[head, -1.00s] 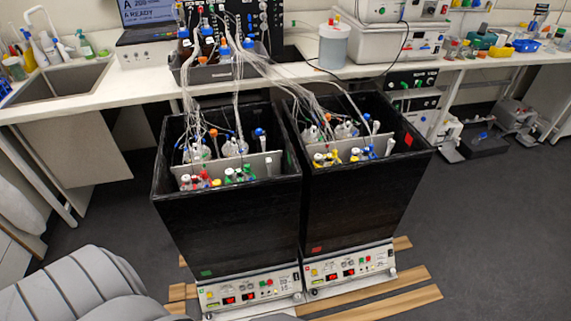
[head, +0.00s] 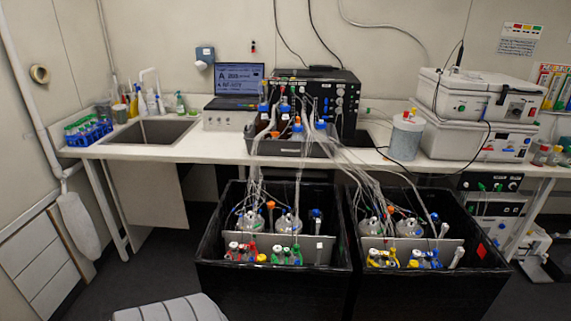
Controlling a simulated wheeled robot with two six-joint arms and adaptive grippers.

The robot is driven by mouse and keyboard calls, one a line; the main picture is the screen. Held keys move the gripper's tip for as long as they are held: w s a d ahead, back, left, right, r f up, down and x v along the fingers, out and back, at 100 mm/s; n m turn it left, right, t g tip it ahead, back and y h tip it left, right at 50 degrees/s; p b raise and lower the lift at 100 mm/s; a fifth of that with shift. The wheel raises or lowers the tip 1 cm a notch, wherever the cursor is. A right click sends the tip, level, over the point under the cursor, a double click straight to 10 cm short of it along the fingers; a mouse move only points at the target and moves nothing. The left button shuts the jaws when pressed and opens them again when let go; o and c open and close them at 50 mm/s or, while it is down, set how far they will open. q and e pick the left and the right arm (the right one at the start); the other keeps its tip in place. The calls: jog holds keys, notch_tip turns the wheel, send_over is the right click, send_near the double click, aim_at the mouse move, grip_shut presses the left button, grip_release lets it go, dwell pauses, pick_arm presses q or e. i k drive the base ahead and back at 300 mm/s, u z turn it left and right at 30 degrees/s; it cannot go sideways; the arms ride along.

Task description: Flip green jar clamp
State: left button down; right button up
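The jar with green clamps (head: 285,257) stands in the front part of the left black shaker box (head: 215,272), right of a jar with red clamps (head: 240,253). The green parts are small, and I cannot tell which way each clamp is flipped. A grey divider plate (head: 325,250) stands behind these jars. Neither of my grippers is in view.
The right black box (head: 480,290) holds jars with yellow clamps (head: 382,260) and blue clamps (head: 425,260). Tubes (head: 300,180) run from the bench tray (head: 300,148) down into both boxes. A sink (head: 150,130) is at the left.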

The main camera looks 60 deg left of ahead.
aim_at(294, 259)
jog(key=i, duration=0.55)
jog(key=u, duration=1.6)
